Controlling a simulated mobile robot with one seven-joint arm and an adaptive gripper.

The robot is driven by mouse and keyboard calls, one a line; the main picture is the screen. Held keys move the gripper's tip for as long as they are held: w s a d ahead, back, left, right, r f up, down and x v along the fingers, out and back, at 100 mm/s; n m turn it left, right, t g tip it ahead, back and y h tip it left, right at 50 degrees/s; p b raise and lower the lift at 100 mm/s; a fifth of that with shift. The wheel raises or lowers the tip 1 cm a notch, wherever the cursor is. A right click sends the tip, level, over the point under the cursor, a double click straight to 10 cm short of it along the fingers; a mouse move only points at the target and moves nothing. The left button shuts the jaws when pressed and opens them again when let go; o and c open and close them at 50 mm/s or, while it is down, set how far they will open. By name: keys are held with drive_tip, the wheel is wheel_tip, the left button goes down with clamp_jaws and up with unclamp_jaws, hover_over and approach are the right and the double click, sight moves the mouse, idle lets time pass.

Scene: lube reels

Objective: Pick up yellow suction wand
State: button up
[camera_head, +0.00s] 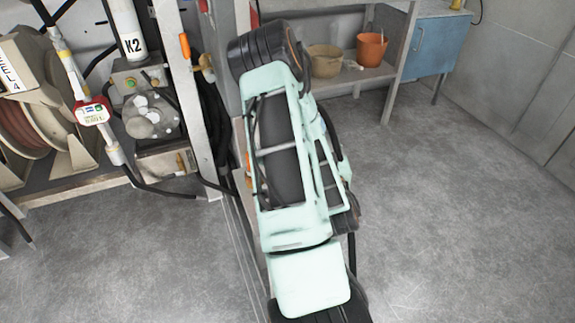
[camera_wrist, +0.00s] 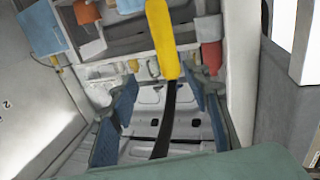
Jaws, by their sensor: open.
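In the wrist view, the yellow suction wand (camera_wrist: 162,38) comes in from the top middle. A dark, thin part runs on from its lower end towards the bottom of the picture. My gripper (camera_wrist: 162,80) is open, with one blue finger on each side of the wand's line. The wand's lower end and the dark part show between the fingers, with a gap on both sides. I cannot tell their exact depth relative to the fingertips. In the head view my arm fills the middle; the gripper and the wand are hidden there.
A workbench with a tan bucket (camera_head: 325,61) and an orange bucket (camera_head: 371,50) stands at the back, next to a blue cabinet (camera_head: 429,46). A hose reel (camera_head: 24,125) and a meter (camera_head: 91,112) are at the left. The floor (camera_head: 450,210) at right is clear.

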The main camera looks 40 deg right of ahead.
drive_tip(key=shift+w+a+f+b+x, duration=0.1)
drive_tip(key=shift+a+b+x, duration=0.1)
drive_tip(key=shift+x, duration=1.5)
drive_tip(key=shift+w+a+f+b+x, duration=0.1)
drive_tip(key=shift+w+a+b+x, duration=0.1)
drive_tip(key=shift+x, duration=1.5)
drive_tip(key=shift+w+a+f+b+x, duration=0.1)
drive_tip(key=shift+a+b+x, duration=0.1)
drive_tip(key=shift+x, duration=1.5)
drive_tip(key=shift+c, duration=0.6)
clamp_jaws()
drive_tip(key=shift+r, duration=0.1)
